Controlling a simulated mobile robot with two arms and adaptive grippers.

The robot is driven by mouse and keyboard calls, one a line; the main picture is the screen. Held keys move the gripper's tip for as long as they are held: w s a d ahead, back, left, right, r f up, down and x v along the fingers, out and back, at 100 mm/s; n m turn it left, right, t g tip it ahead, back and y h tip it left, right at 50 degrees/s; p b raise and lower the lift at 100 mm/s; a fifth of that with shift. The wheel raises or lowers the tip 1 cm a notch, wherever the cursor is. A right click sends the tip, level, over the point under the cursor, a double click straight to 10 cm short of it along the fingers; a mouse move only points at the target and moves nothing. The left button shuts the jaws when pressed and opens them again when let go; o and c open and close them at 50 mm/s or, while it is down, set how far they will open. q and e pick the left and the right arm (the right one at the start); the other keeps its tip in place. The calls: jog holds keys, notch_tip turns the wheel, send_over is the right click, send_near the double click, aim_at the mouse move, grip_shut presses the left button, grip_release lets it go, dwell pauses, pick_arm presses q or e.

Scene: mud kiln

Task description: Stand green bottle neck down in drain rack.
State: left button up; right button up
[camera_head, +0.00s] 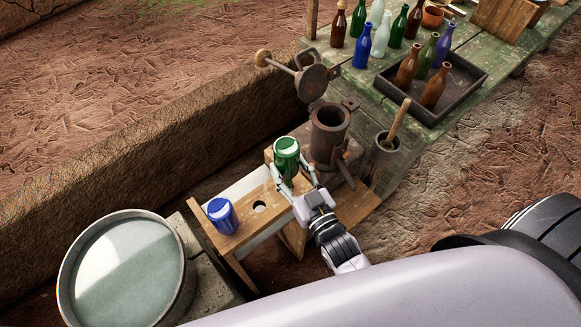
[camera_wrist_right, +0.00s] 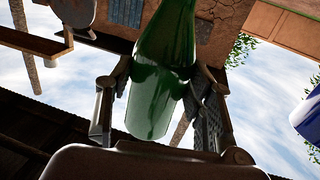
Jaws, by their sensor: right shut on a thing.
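The green bottle (camera_head: 287,150) is upside down, its base facing up, at the right end of the wooden drain rack (camera_head: 243,238). My right gripper (camera_head: 292,176) is shut around its body. The wrist view shows the green bottle (camera_wrist_right: 160,80) between both fingers, its base end toward the sky. The bottle's neck is hidden, so I cannot tell whether it sits in a hole or hangs above the board. A blue bottle (camera_head: 221,215) stands base up at the rack's left end. An empty hole (camera_head: 260,207) lies between the two bottles. My left gripper is not in view.
A rusty iron cylinder (camera_head: 328,135) with a hinged lid stands close right of the green bottle. A round water tub (camera_head: 75,300) is at left. Behind right, a green table (camera_head: 360,90) holds several bottles, a dark tray (camera_head: 455,112) and a pot with a wooden handle (camera_head: 386,155).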

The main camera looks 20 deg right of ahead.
aim_at(290, 181)
dwell(0.5)
jog(key=shift+r+p, duration=0.1)
jog(key=shift+p, duration=0.35)
dwell(0.5)
jog(key=shift+f, duration=0.2)
jog(key=shift+f+b, duration=2.15)
jog(key=shift+f, duration=0.6)
jog(key=o, duration=1.4)
jog(key=shift+c, duration=0.2)
jog(key=s+d, duration=0.1)
jog(key=s, duration=1.1)
jog(key=shift+d, duration=0.4)
